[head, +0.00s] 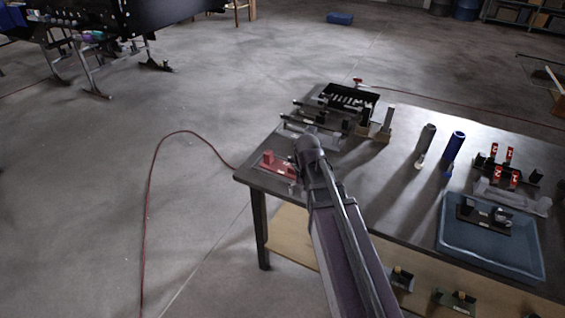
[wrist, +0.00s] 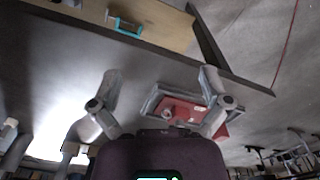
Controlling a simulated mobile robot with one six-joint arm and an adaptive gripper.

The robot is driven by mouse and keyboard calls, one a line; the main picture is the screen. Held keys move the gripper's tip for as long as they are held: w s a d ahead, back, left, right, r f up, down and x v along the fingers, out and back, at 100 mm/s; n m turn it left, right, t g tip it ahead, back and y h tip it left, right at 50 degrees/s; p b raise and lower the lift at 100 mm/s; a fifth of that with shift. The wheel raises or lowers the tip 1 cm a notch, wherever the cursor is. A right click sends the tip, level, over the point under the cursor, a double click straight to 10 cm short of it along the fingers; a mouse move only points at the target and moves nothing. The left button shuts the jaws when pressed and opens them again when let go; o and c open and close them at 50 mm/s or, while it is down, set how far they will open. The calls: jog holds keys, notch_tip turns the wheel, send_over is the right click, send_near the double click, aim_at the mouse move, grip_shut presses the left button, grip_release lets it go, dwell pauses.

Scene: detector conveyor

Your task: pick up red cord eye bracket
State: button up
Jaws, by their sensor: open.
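The red cord eye bracket (head: 277,162) lies near the left corner of the dark table in the head view. It also shows in the wrist view (wrist: 181,109) as a red piece beside a grey plate-like part, partly covered by my right finger. My gripper (wrist: 160,75) is open, with its two fingers spread wide and nothing held between them. The bracket is between and behind the fingers, nearer the right one; contact cannot be told. In the head view my arm hides most of the gripper.
The table (head: 395,195) holds a black bin (head: 350,99) and grey brackets (head: 310,130) behind the red one. Upright cylinders (head: 453,150) and a blue tray (head: 490,250) are to the right. A red cord (head: 152,190) runs across the floor.

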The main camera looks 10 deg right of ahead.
aim_at(294, 166)
jog(key=w+r+m+p, duration=0.2)
jog(key=w+r+p, duration=0.1)
jog(key=w, duration=0.7)
jog(key=w+r+m+p, duration=0.3)
jog(key=w, duration=0.6)
jog(key=shift+w+d+r, duration=0.25)
jog(key=shift+w+r, duration=0.15)
jog(key=shift+f, duration=0.15)
notch_tip(294, 166, down, 8)
jog(key=b, duration=0.8)
jog(key=shift+f+b, duration=0.2)
jog(key=shift+b, duration=0.2)
jog(key=shift+w+f+b, duration=0.1)
jog(key=shift+f+b, duration=2.5)
jog(key=shift+r, duration=0.1)
jog(key=c, duration=1.1)
